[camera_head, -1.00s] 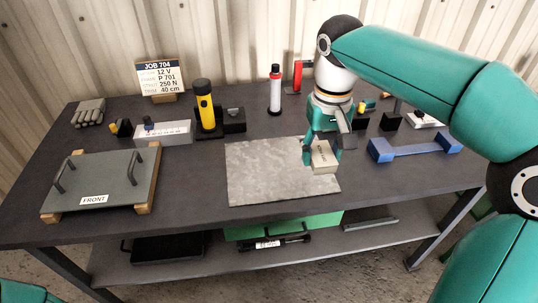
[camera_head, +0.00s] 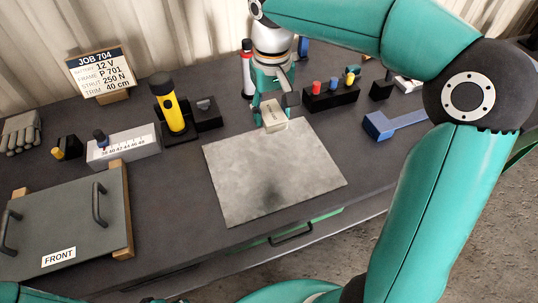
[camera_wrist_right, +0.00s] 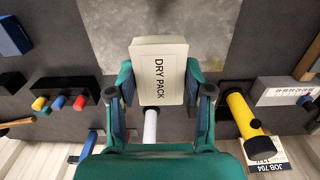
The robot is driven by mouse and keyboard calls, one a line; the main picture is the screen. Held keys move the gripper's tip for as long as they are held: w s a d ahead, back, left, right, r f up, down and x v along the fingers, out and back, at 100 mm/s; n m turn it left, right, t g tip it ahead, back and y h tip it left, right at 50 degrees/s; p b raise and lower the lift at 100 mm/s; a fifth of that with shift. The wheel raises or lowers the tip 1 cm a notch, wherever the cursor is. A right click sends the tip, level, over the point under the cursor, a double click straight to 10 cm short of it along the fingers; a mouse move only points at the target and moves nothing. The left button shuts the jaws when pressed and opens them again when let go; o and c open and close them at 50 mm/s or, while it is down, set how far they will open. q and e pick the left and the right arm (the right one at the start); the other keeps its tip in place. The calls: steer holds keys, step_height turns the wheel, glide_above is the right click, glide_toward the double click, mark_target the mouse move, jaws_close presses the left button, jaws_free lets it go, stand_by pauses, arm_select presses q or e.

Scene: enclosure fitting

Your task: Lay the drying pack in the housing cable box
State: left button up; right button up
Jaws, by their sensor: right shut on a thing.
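The drying pack (camera_head: 274,122) is a small pale block; its DRY PACK label faces the right wrist camera, where the pack (camera_wrist_right: 158,72) sits between the fingers. My right gripper (camera_head: 270,108) is shut on it and holds it at the far edge of the grey metal plate (camera_head: 270,180). Whether the pack touches the table is unclear. A dark panel (camera_head: 70,225) marked FRONT, with two black handles, lies on wooden strips at the left. I cannot make out a housing cable box in these views. My left gripper is not in view.
A yellow torch (camera_head: 169,105) stands left of the plate. A white-and-red tube (camera_head: 248,70) stands close behind my right gripper. A black holder (camera_head: 331,98) with coloured pegs and a blue bracket (camera_head: 395,122) are on the right. The plate is bare.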

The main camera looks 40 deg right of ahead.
mark_target(271, 164)
step_height(271, 164, down, 16)
steer(key=shift+f, duration=0.1)
stand_by(0.4)
steer(key=o, duration=1.2)
steer(key=shift+c, duration=0.2)
